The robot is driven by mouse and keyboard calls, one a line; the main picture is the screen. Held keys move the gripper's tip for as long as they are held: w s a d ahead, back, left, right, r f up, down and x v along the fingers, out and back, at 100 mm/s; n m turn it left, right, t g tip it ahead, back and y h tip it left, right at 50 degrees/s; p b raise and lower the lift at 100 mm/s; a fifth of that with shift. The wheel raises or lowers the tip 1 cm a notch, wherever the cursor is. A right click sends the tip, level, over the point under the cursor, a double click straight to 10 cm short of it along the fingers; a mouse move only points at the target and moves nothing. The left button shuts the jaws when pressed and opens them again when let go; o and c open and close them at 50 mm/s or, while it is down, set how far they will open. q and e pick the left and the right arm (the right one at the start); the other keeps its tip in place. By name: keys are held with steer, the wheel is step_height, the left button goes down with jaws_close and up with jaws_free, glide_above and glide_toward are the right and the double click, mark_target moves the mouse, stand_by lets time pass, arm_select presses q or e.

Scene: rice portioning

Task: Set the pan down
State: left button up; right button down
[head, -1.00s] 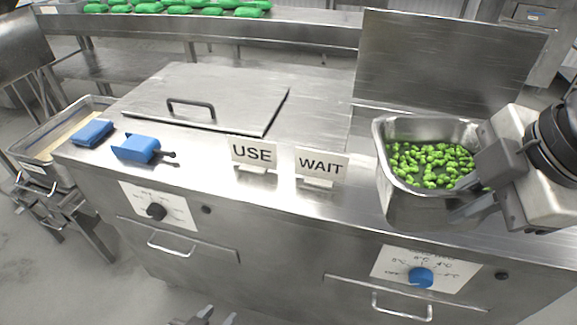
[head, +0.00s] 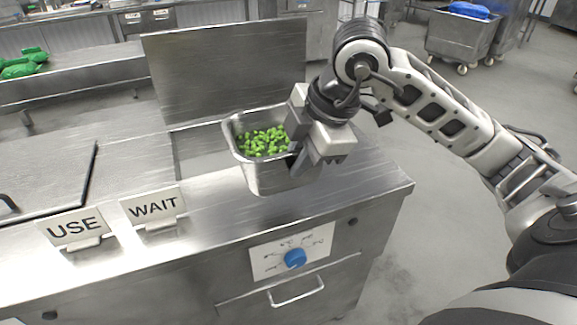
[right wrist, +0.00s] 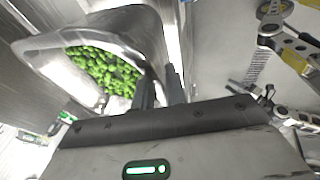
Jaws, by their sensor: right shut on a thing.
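A deep steel pan (head: 268,180) holds green vegetable pieces (head: 263,142). It is over the right part of the steel counter, in front of a raised lid. My right gripper (head: 300,160) is shut on the pan's right wall. I cannot tell whether the pan's bottom touches the counter. In the right wrist view the pan (right wrist: 60,40) shows at upper left, with the fingers (right wrist: 160,90) at its wall. My left gripper is not in view.
A WAIT sign (head: 153,206) and a USE sign (head: 76,228) stand on the counter, left of the pan. The raised lid (head: 225,65) is behind the pan. Bare counter (head: 365,185) lies to the right.

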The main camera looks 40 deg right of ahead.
steer(key=w+d+f, duration=0.2)
steer(key=f, duration=0.1)
steer(key=w+d+f, duration=0.1)
steer(key=f, duration=0.1)
steer(key=shift+w+d, duration=0.1)
steer(key=shift+d, duration=0.1)
steer(key=f, duration=0.3)
steer(key=shift+w+d+p, duration=0.2)
steer(key=shift+d+p, duration=0.05)
steer(key=shift+p, duration=0.1)
steer(key=shift+f, duration=0.35)
steer(key=c, duration=1.5)
jaws_free()
steer(key=shift+s+f, duration=0.1)
steer(key=shift+f, duration=0.1)
steer(key=shift+o, duration=0.3)
steer(key=shift+r, duration=0.15)
